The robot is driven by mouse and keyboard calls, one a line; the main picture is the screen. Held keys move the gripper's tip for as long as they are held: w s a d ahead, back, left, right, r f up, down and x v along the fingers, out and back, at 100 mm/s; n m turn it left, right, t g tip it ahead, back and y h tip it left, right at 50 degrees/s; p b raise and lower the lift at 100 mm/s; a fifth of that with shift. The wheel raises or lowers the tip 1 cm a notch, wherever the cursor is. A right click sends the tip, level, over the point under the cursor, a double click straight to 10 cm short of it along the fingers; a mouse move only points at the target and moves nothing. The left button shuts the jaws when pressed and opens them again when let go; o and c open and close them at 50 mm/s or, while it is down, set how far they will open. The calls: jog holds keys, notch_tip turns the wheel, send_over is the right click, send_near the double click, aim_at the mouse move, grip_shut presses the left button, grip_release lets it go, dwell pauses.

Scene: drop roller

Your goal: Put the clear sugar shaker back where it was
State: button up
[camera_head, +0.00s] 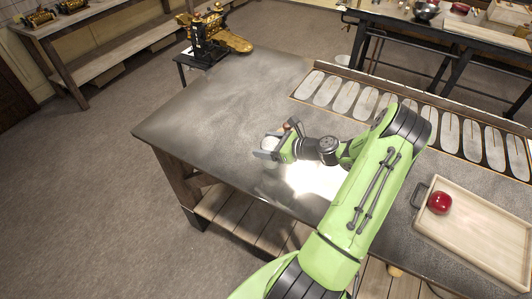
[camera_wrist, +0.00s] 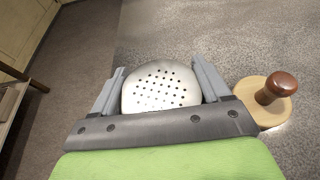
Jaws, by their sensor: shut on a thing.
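The sugar shaker (camera_wrist: 160,90) shows its domed, perforated metal lid between my fingers in the wrist view; its body below is hidden. In the head view only a small pale part of it (camera_head: 268,143) shows at my gripper. My gripper (camera_head: 272,151) is over the left part of the grey worktable (camera_head: 215,110), near its front-left edge. In the wrist view my gripper (camera_wrist: 158,68) is shut on the shaker, one finger on each side. I cannot tell whether the shaker touches the tabletop.
A round wooden piece with a brown knob (camera_wrist: 277,90) stands close by the right finger. A wooden tray (camera_head: 475,232) with a red ball-like thing (camera_head: 440,203) is at the right. A long panel of pale oval slots (camera_head: 365,103) lines the back. The left tabletop is clear.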

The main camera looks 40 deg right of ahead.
notch_tip(320, 180, down, 2)
jog(key=shift+a+f, duration=0.1)
jog(key=shift+f, duration=0.25)
jog(key=shift+f, duration=0.1)
jog(key=o, duration=1.2)
jog(key=shift+c, duration=0.2)
